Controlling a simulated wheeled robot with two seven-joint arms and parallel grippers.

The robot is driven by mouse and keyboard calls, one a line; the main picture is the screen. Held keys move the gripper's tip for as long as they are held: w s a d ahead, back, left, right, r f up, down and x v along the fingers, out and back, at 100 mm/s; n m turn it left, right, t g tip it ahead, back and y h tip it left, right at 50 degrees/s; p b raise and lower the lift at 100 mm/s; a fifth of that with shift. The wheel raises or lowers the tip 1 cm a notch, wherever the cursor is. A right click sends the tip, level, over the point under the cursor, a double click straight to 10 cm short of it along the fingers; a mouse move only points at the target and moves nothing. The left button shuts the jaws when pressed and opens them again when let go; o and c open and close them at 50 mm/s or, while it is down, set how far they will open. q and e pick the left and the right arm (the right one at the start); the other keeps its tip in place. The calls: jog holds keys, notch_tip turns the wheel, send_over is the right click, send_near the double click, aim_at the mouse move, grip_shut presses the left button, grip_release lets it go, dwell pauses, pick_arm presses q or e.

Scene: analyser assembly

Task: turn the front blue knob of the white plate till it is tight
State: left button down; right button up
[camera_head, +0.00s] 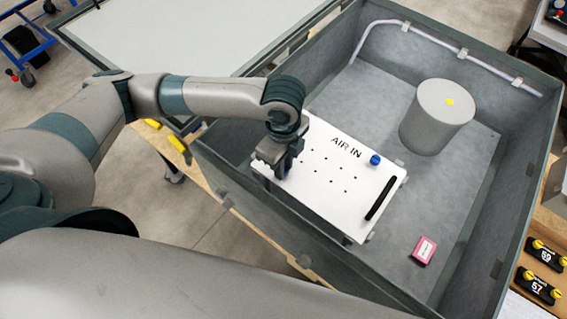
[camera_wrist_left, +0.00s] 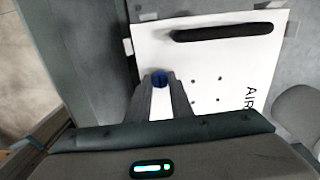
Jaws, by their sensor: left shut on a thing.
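The white plate (camera_head: 325,185), marked AIR IN, sits inside the grey box; it also shows in the left wrist view (camera_wrist_left: 215,62). A blue knob (camera_wrist_left: 159,79) stands near one edge of the plate, between the fingertips of my left gripper (camera_wrist_left: 162,84). The left gripper is shut on this knob. In the head view the left gripper (camera_head: 278,168) points down at the plate's left end and hides that knob. A second blue knob (camera_head: 375,160) stands in the open at the plate's far right edge. My right gripper is not in view.
The grey box's walls (camera_head: 262,215) rise around the plate. Inside are a grey cylinder (camera_head: 436,117), a pink block (camera_head: 423,250) and a pale pipe (camera_head: 435,40) along the back wall. A black handle (camera_head: 380,198) is on the plate. Box floor between plate and cylinder is clear.

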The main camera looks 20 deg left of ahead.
pick_arm(q)
jog(key=m, duration=0.4)
jog(key=shift+w+r+m, duration=0.1)
jog(key=shift+m, duration=0.2)
jog(key=m, duration=0.4)
jog(key=shift+m, duration=0.3)
jog(key=m, duration=0.4)
jog(key=shift+w, duration=0.1)
jog(key=m, duration=0.5)
jog(key=m+b, duration=0.1)
jog(key=m, duration=0.5)
jog(key=shift+r, duration=0.1)
jog(key=m, duration=0.6)
jog(key=shift+b, duration=0.35)
jog(key=shift+m, duration=1.2)
jog(key=shift+m+p, duration=0.9)
jog(key=shift+m, duration=0.2)
